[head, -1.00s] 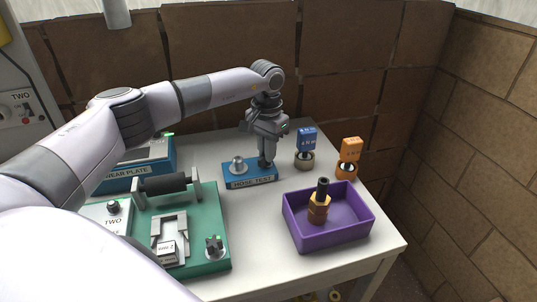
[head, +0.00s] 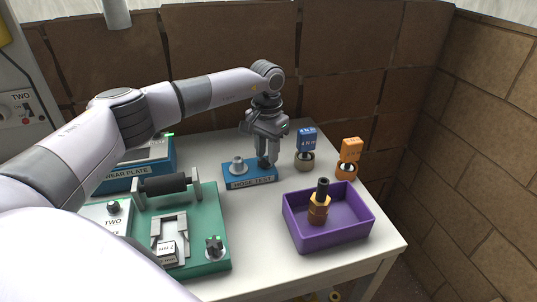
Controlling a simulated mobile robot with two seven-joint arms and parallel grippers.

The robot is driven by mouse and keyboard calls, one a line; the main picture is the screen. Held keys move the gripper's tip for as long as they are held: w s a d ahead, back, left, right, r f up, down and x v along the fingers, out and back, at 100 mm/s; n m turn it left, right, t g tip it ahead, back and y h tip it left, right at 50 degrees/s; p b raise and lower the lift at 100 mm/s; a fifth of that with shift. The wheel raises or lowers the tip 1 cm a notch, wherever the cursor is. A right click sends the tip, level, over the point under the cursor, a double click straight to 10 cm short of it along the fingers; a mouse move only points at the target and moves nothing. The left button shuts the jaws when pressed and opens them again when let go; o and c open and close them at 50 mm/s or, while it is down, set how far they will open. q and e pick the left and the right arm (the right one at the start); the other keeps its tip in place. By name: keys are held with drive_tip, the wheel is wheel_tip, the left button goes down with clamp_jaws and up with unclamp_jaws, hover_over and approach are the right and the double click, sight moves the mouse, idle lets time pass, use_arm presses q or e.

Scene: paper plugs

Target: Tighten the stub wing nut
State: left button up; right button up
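A blue block labelled HOSE TEST (head: 250,182) sits on the table, with a silver fitting (head: 238,167) on its left part. My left gripper (head: 267,160) points down over the block's right end. Its two fingers show side by side, at a small dark piece (head: 263,162) low between them. That piece may be the stub wing nut, but the fingers mostly hide it. I cannot tell whether the fingers touch it. Another dark wing-shaped knob (head: 214,244) stands on the front right corner of a green fixture (head: 207,210). My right gripper is not in view.
A purple tray (head: 340,240) holds an orange and black plug (head: 318,205). A blue-topped plug (head: 306,142) and an orange plug (head: 349,154) stand behind it. A blue WEAR PLATE unit (head: 148,163) is at the back left. The table is clear between the fixture and tray.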

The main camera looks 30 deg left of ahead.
use_arm(q)
drive_tip(key=shift+r, duration=0.1)
drive_tip(key=shift+r+p, duration=1.35)
drive_tip(key=shift+r, duration=0.55)
drive_tip(key=shift+r+p, duration=0.6)
drive_tip(key=shift+r, duration=1.4)
wheel_tip(320, 180, up, 7)
drive_tip(key=b, duration=0.1)
